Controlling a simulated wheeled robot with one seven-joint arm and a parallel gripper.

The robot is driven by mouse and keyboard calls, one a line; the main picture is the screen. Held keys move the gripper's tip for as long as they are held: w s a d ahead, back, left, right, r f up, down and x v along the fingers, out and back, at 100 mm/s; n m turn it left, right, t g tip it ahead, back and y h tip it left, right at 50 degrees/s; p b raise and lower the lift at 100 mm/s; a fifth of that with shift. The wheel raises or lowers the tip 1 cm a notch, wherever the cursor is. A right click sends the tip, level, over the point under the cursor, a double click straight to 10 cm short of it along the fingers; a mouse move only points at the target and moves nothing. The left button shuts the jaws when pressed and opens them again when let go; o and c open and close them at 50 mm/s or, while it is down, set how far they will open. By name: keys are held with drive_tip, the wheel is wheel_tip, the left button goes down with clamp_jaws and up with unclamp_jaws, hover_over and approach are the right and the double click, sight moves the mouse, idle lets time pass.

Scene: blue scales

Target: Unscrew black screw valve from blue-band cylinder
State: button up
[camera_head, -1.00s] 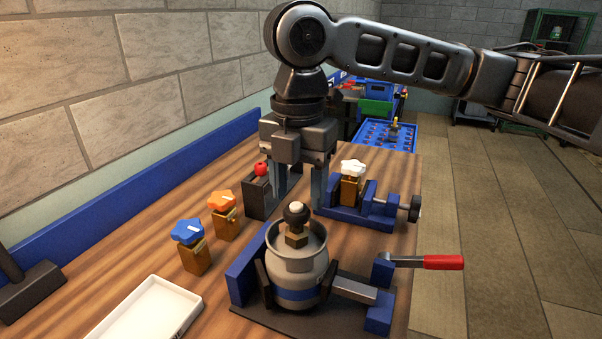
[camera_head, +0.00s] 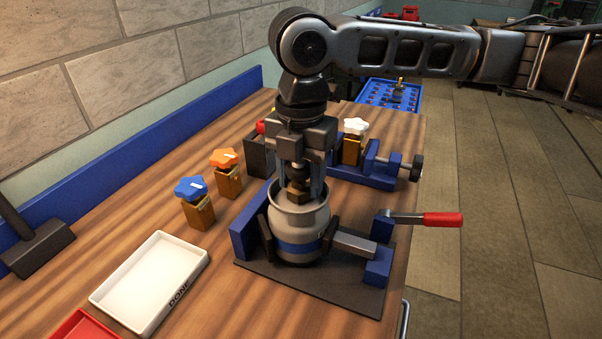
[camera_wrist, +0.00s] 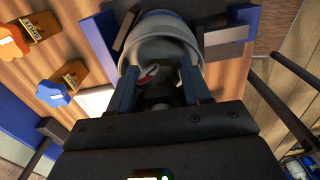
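The grey cylinder (camera_head: 298,222) with its blue band (camera_head: 298,247) stands upright in a blue clamp (camera_head: 243,238); its pale collar (camera_wrist: 165,28) shows in the wrist view. The brass valve body (camera_head: 299,190) rises from its top. My gripper (camera_head: 301,185) points straight down over the cylinder, its fingers on either side of the valve. The black knob is mostly hidden between the fingers. In the wrist view the two fingers (camera_wrist: 160,90) stand well apart, reaching into the collar. I see no clear contact with the knob.
Blue-knob (camera_head: 191,188) and orange-knob (camera_head: 225,160) valves stand on the left. A white tray (camera_head: 150,285) lies front left. The clamp's red-handled lever (camera_head: 440,219) sticks out right.

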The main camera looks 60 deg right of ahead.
drive_tip(key=c, duration=0.5)
drive_tip(key=n, duration=0.5)
drive_tip(key=shift+n+b, duration=0.35)
drive_tip(key=shift+n, duration=0.05)
drive_tip(key=shift+c, duration=0.2)
drive_tip(key=n, duration=0.5)
drive_tip(key=shift+n+b, duration=0.3)
drive_tip(key=shift+b, duration=0.05)
drive_tip(key=shift+c, duration=0.5)
drive_tip(key=shift+d+r+p, duration=0.1)
drive_tip(key=shift+r+p, duration=0.65)
drive_tip(key=shift+r, duration=0.4)
drive_tip(key=shift+r+p, duration=0.55)
drive_tip(key=shift+p, duration=0.05)
drive_tip(key=shift+r+p, duration=1.85)
drive_tip(key=shift+r, duration=0.55)
